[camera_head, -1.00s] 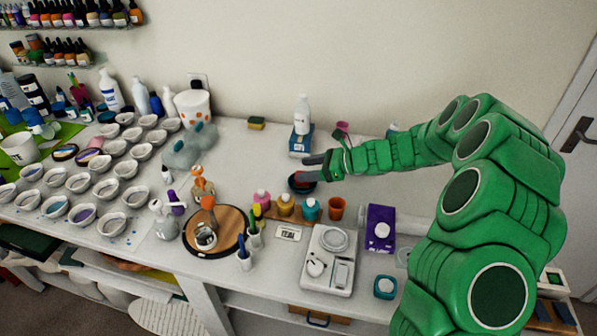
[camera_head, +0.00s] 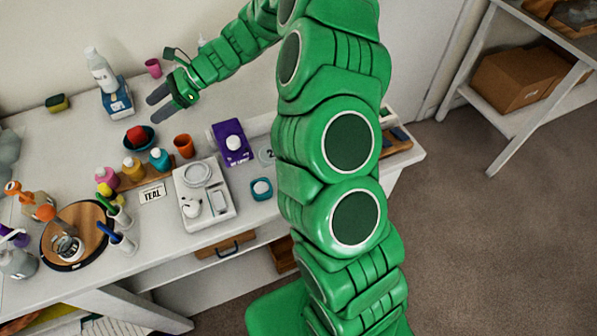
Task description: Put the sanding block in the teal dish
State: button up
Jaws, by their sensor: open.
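A red block (camera_head: 136,133), which looks like the sanding block, sits in a small dark teal dish (camera_head: 149,143) on the bench. Its lower part is hidden by the dish rim. My gripper (camera_head: 157,103) is open and empty, with its dark fingers apart, behind and a little right of the dish. The fingers are clear of the red block.
Paint bottles (camera_head: 132,167), an orange cup (camera_head: 184,146), a purple box (camera_head: 232,142) and a white scale (camera_head: 204,196) stand in front. A yellow-green sponge (camera_head: 57,103) lies at the back left.

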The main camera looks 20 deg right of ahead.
jog(key=s+d+r+n+g+h, duration=0.25)
jog(key=s+r+n, duration=0.25)
jog(key=s, duration=0.6)
jog(key=s+d+r+n+g+h, duration=0.1)
jog(key=s+r+n+h, duration=0.3)
jog(key=s, duration=0.6)
jog(key=s+d+n+t+h, duration=0.2)
jog(key=s+d+n+h, duration=0.5)
jog(key=s+d, duration=1.2)
jog(key=s+r+n, duration=0.1)
jog(key=s, duration=0.3)
